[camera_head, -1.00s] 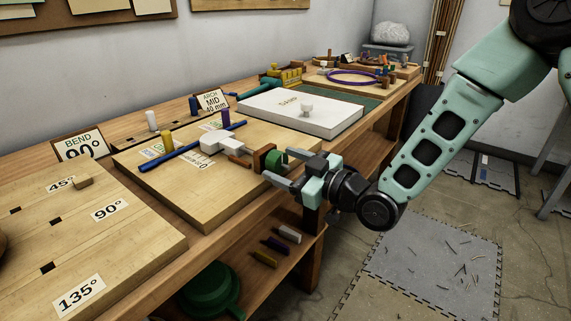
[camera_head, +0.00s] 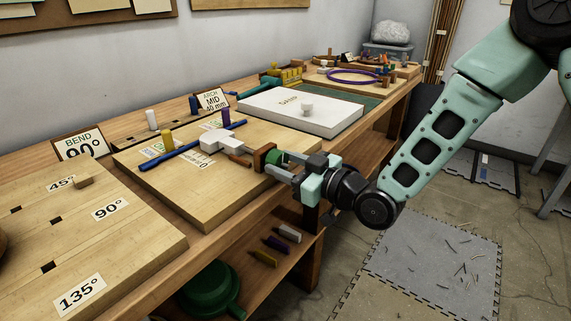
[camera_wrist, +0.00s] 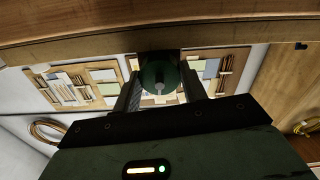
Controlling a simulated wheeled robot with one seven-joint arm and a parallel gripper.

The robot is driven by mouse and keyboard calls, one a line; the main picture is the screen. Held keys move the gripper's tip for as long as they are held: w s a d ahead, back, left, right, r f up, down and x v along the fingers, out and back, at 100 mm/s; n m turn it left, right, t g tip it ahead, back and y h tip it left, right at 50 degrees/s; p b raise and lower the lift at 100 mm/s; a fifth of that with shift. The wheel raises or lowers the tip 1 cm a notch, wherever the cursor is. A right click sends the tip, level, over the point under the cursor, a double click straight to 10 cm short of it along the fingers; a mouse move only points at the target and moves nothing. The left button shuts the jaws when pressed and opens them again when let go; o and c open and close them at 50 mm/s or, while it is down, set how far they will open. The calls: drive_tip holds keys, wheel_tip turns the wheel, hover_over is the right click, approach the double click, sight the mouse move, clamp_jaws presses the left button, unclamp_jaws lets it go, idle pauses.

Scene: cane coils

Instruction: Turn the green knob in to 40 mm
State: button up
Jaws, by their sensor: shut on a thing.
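The green knob (camera_head: 273,157) is at the near edge of the wooden board, beside a brown block (camera_head: 262,156). My gripper (camera_head: 280,164) reaches it from the right, one finger in front and one behind. In the wrist view the round green knob (camera_wrist: 157,76) sits between the two fingers (camera_wrist: 160,88), which are shut on it. A white sliding block (camera_head: 222,142) lies on the board in line with the knob, close to a long blue rod (camera_head: 180,150). A scale label beneath is partly hidden. A card (camera_head: 212,101) behind reads ARCH MID 40 mm.
A board with angle labels (camera_head: 110,230) lies at left, a white slab (camera_head: 290,112) behind.

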drive_tip(key=m+p, duration=0.1)
drive_tip(key=m, duration=0.5)
idle(0.6)
drive_tip(key=o, duration=1)
drive_tip(key=shift+p+v, duration=4.35)
drive_tip(key=shift+v, duration=4.4)
